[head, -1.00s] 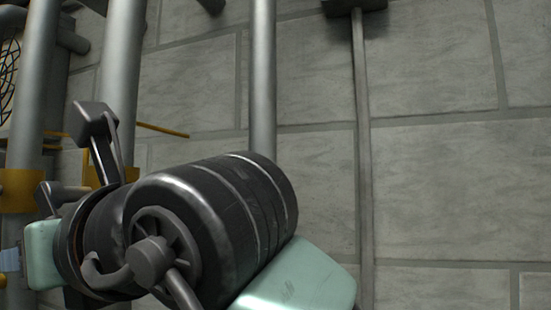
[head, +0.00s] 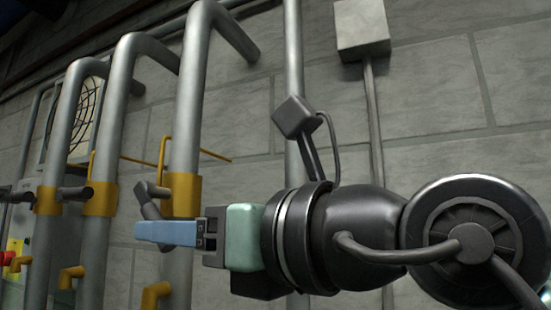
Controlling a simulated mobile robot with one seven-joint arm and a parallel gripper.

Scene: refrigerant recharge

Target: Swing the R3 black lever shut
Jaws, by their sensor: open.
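Three large grey pipes with yellow bands carry dark levers on the left in the head view. The dark lever (head: 148,201) at the nearest pipe's band (head: 182,194) is probably R3; no label is readable. It slants up and left from behind my fingers. My gripper (head: 150,232) has blue fingers, is seen side-on, and is open. Its fingertips point left, overlapping the lever's lower end in the picture; I cannot tell whether they touch it. Two more dark levers, a middle one (head: 75,193) and a far-left one (head: 18,196), stick out leftward.
Yellow handles (head: 156,294) sit lower on the pipes. Thin yellow rods (head: 180,146) run behind them. A fan grille (head: 84,118) and a red knob (head: 6,258) are at far left. A grey box (head: 361,28) hangs on the block wall.

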